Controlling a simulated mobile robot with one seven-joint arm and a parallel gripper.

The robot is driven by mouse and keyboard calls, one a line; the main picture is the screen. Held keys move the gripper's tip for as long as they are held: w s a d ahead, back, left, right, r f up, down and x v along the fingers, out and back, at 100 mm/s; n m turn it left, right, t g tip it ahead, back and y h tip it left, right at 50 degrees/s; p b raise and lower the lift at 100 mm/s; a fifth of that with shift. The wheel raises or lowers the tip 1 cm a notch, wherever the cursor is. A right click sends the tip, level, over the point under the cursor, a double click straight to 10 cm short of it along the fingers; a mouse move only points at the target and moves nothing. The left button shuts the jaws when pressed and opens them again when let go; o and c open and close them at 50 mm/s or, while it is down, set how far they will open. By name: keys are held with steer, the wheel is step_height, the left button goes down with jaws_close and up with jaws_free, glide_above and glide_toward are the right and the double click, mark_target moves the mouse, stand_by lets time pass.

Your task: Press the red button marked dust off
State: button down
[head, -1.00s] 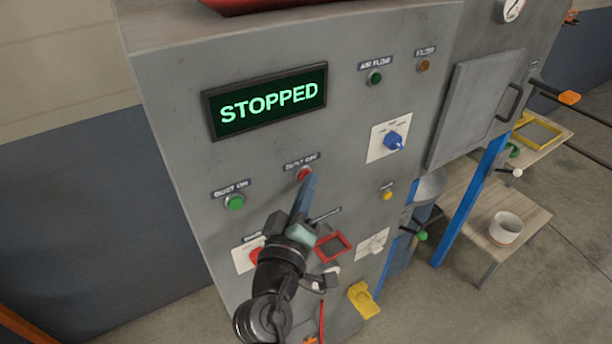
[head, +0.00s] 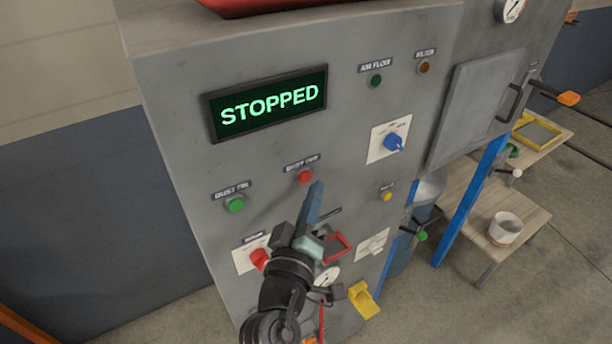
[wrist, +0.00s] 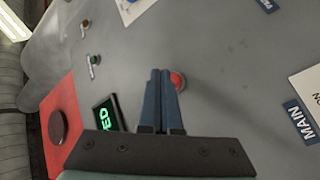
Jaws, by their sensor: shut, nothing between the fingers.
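The red dust off button (head: 305,176) sits on the grey panel below the display, under a small label. In the wrist view the shut fingers (wrist: 160,75) stand left of the button. The display (head: 268,103) reads STOPPED.
The green dust on button (head: 236,204) is to the left. A red switch (head: 259,258) lies lower left, a blue knob (head: 394,142) and a yellow button (head: 387,196) to the right. A red frame (head: 338,247) is near my wrist. The panel around the red button is clear.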

steer(key=s+d, duration=0.1)
steer(key=s, duration=0.1)
steer(key=s+d+p, duration=0.1)
steer(key=shift+s+d, duration=0.35)
stand_by(0.6)
step_height(320, 180, up, 26)
steer(key=s+d+m+t+h+b, duration=0.1)
steer(key=s+d+m+t+b, duration=0.1)
steer(key=m+t, duration=0.35)
steer(key=s+a+r+m+t+y, duration=0.1)
steer(key=s+r+y, duration=0.1)
steer(key=s+r, duration=0.3)
steer(key=s+a+r+m+t+y, duration=0.1)
steer(key=s+r, duration=0.4)
steer(key=r, duration=0.5)
steer(key=shift+s+t+y+b, duration=0.2)
steer(key=shift+t+y+b, duration=0.25)
steer(key=shift+t+y, duration=0.2)
steer(key=shift+f, duration=0.15)
